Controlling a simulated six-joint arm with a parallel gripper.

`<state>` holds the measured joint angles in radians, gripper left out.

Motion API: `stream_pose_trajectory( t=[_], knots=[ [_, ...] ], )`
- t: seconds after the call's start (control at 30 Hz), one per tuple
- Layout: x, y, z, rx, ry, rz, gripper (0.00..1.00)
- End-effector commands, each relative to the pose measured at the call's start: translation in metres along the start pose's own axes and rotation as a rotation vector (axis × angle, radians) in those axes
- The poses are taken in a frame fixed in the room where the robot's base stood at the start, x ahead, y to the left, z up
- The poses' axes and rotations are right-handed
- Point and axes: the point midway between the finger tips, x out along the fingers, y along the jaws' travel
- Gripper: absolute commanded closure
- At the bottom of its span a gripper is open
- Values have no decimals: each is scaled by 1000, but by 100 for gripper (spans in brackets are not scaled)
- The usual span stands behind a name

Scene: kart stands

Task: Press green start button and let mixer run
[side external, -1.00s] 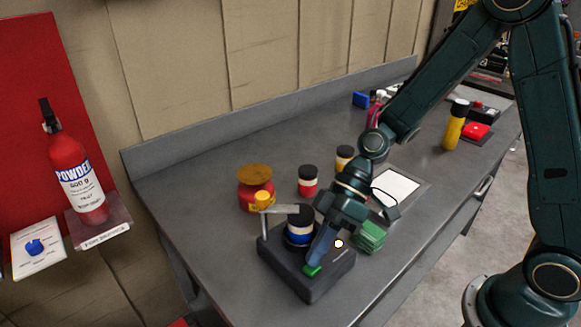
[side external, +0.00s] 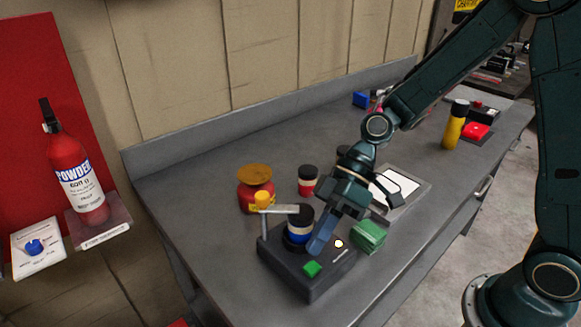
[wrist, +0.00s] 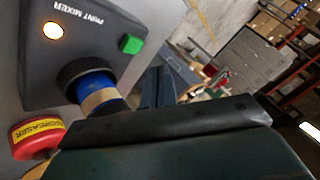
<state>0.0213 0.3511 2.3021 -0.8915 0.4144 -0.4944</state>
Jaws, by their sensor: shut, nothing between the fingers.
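The dark grey paint mixer (side external: 285,272) sits on the bench. Its green start button (side external: 313,268) is fully uncovered on the top face, and also shows in the wrist view (wrist: 131,44). A round lamp (side external: 339,244) on the mixer glows pale and is lit in the wrist view too (wrist: 53,30). A blue and white jar with a black lid (side external: 300,230) stands upright on the mixer under a clamp bar (side external: 279,209). My gripper (side external: 318,247) is shut and empty, its tips above the mixer behind the button and apart from it. I cannot tell whether the jar is shaking.
A green sponge-like block (side external: 369,236) is right of the mixer. A red tin (side external: 256,190) and a red jar (side external: 308,182) stand behind it. A white panel (side external: 397,187) lies further right. The bench front left of the mixer is clear.

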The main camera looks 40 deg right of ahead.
Motion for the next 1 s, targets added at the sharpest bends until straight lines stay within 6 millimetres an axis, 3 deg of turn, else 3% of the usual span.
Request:
stream_pose_trajectory(
  t=[0.37,1.0],
  knots=[
    [-17,-12,-12,-1,1,1,100],
    [-18,-13,-12,1,-2,3,100]
  ],
)
